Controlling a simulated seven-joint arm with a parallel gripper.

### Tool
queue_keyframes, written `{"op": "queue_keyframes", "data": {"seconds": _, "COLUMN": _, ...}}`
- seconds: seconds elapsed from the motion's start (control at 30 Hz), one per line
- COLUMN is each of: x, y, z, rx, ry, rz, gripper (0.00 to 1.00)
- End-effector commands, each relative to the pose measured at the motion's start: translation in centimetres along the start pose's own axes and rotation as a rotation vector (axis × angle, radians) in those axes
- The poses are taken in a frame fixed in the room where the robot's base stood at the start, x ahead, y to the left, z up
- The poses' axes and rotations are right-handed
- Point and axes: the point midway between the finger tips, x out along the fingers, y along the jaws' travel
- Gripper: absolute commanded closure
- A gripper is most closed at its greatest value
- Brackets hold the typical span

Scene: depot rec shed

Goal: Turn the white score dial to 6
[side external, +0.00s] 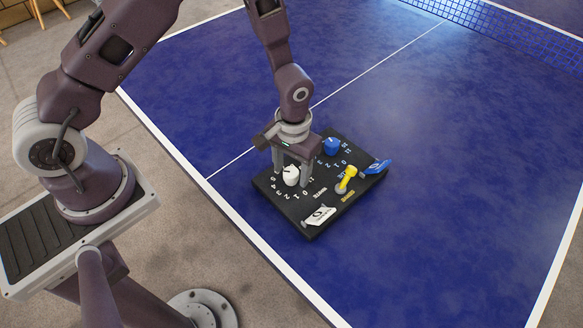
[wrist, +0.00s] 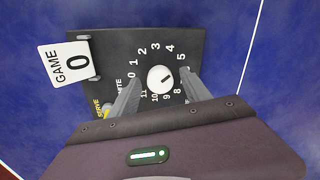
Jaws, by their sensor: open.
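The white score dial (side external: 291,175) sits on the black scoreboard panel (side external: 312,230), inside a ring of printed white numbers. In the wrist view, the dial (wrist: 160,79) has a dark line that seems to point to the upper right, roughly toward 5; the exact reading is too small to be sure. My gripper (side external: 292,172) is open and points down over the dial, one finger on each side. In the wrist view, gaps show between the dial and both fingers of my gripper (wrist: 159,77). The right finger hides part of the ring near 6 and 7.
The panel also carries a blue dial (side external: 331,146), a yellow lever (side external: 347,178), a white flip card (side external: 319,216) reading 0 in the wrist view, and a blue flip card (side external: 377,167). The blue table (side external: 430,240) around it is clear; a net (side external: 520,35) stands far right.

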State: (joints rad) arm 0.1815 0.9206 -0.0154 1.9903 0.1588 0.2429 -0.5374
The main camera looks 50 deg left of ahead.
Motion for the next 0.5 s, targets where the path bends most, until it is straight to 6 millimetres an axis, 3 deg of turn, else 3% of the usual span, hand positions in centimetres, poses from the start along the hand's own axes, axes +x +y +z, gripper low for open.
{"op": "queue_keyframes", "data": {"seconds": 0.1, "x": -0.03, "y": -0.01, "z": 0.00, "rx": 0.000, "ry": 0.000, "rz": 0.000, "gripper": 0.44}}
{"op": "queue_keyframes", "data": {"seconds": 0.4, "x": -0.06, "y": -0.02, "z": 0.02, "rx": 0.001, "ry": -0.001, "rz": -0.001, "gripper": 1.00}}
{"op": "queue_keyframes", "data": {"seconds": 0.5, "x": -0.07, "y": -0.02, "z": 0.02, "rx": 0.019, "ry": 0.000, "rz": 0.000, "gripper": 1.00}}
